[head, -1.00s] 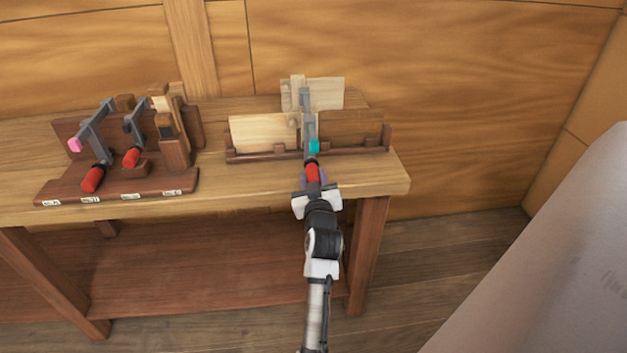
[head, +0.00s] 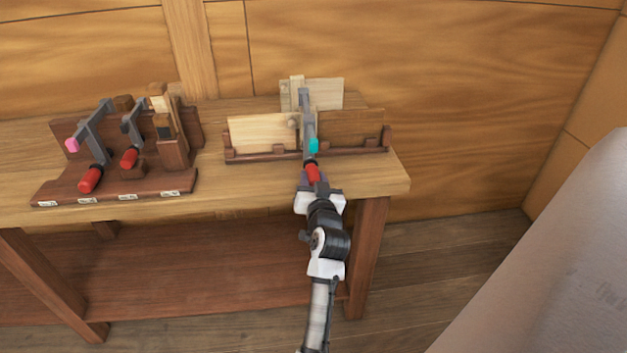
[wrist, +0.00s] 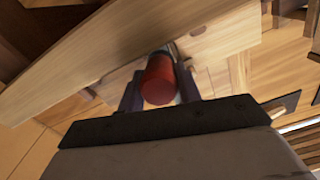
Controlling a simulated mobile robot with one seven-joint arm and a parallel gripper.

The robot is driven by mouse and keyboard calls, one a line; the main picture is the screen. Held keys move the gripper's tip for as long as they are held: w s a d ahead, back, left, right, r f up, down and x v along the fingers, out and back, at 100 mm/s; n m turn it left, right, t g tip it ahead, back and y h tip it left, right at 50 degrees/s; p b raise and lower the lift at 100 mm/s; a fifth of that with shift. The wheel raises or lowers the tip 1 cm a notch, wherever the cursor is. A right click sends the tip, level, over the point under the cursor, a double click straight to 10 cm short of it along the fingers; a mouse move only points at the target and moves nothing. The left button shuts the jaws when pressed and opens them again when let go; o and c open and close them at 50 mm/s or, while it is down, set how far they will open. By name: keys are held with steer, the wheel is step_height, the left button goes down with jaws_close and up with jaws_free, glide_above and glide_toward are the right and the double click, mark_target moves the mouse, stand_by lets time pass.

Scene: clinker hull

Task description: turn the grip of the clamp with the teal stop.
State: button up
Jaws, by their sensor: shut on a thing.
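The clamp with the teal stop (head: 313,145) sits at the wooden boards in the rack on the right part of the bench. Its grey bar (head: 307,112) runs up over the boards, and its red grip (head: 313,172) points toward me. My gripper (head: 312,184) is shut on the red grip. In the wrist view the red grip (wrist: 159,80) lies between the two fingers of my gripper (wrist: 160,92). The clamp's far jaw is hard to make out behind the boards.
A dark wooden rack (head: 115,192) on the left holds clamps with red grips, one with a pink stop (head: 72,145), and wooden tools. The bench top (head: 240,196) is bare between the racks. A large pale surface (head: 560,250) stands at the right.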

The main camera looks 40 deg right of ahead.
steer(key=o, duration=1)
steer(key=b+v, duration=0.3)
steer(key=v, duration=1)
steer(key=shift+s+a, duration=0.2)
steer(key=shift+s, duration=0.15)
